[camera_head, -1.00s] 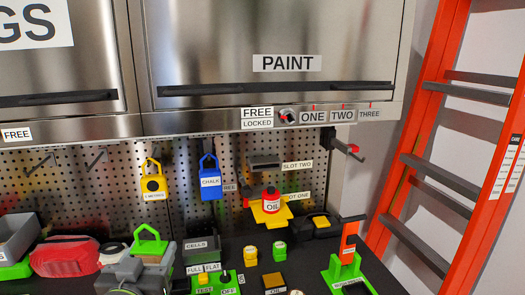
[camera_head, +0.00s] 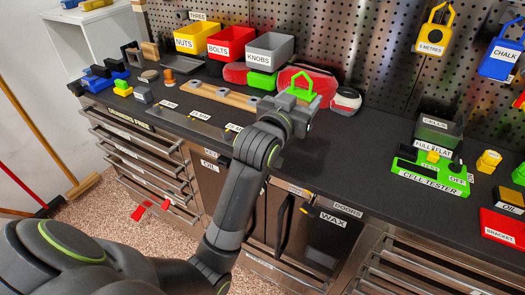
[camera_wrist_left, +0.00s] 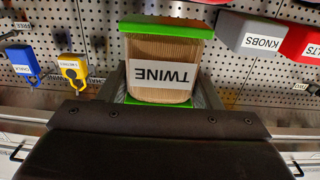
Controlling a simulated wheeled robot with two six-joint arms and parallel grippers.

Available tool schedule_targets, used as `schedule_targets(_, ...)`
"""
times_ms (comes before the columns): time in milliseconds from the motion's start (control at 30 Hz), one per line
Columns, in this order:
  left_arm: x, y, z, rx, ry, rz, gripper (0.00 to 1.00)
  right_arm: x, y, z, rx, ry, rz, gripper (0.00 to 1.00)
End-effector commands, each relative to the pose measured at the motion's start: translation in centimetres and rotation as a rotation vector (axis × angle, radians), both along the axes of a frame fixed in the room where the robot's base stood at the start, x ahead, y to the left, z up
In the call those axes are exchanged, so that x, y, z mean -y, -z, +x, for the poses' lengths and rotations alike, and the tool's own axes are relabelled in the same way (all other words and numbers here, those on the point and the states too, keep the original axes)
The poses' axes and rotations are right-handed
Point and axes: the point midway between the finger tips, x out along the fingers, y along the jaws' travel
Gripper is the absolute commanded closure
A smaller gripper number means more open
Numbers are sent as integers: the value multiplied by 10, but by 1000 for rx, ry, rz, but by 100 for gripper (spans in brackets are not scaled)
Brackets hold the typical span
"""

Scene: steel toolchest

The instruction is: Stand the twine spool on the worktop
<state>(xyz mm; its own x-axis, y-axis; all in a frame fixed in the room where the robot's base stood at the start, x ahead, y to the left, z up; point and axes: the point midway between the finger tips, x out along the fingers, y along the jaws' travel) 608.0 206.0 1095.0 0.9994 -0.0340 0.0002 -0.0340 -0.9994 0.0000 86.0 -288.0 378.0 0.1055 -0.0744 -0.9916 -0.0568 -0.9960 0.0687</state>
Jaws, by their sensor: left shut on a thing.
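The twine spool (camera_head: 301,86) has green ends, and its green top shows at my left gripper (camera_head: 291,105) in the head view. In the left wrist view the spool (camera_wrist_left: 165,68) has a tan wound body and a TWINE label that reads upside down. My left gripper is shut on it, with a finger on each side. The spool is at the worktop (camera_head: 340,145), in front of the red case (camera_head: 316,79). I cannot tell whether its lower end touches the surface. My right gripper is not in view.
Yellow NUTS, red BOLTS and grey KNOBS bins (camera_head: 269,50) stand at the back. A round white, black and red item (camera_head: 346,100) is just right of the spool. The green cell tester (camera_head: 430,176) is farther right. The worktop between them is clear.

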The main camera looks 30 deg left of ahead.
Motion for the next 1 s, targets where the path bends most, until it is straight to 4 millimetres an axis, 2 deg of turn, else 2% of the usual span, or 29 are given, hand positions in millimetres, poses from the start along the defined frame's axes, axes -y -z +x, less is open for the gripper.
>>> schedule_targets(133, -1, 11, 6, -1, 0, 0, 67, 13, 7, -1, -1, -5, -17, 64)
schedule_targets(233, -1, 28, 7, -6, -1, -3, 67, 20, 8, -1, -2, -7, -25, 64)
schedule_targets(400, -1, 58, 6, -4, -1, -2, 67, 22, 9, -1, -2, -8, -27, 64)
schedule_targets(567, -1, 72, 6, -3, 0, -2, 67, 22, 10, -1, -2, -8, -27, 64)
schedule_targets(733, -1, 97, 6, -4, 0, -1, 67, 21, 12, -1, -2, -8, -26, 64)
schedule_targets(833, -1, 105, 6, -1, 0, -1, 67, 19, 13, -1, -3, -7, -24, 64)
schedule_targets(1000, -1, 105, 6, 1, 0, -1, 67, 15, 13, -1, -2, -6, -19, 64)
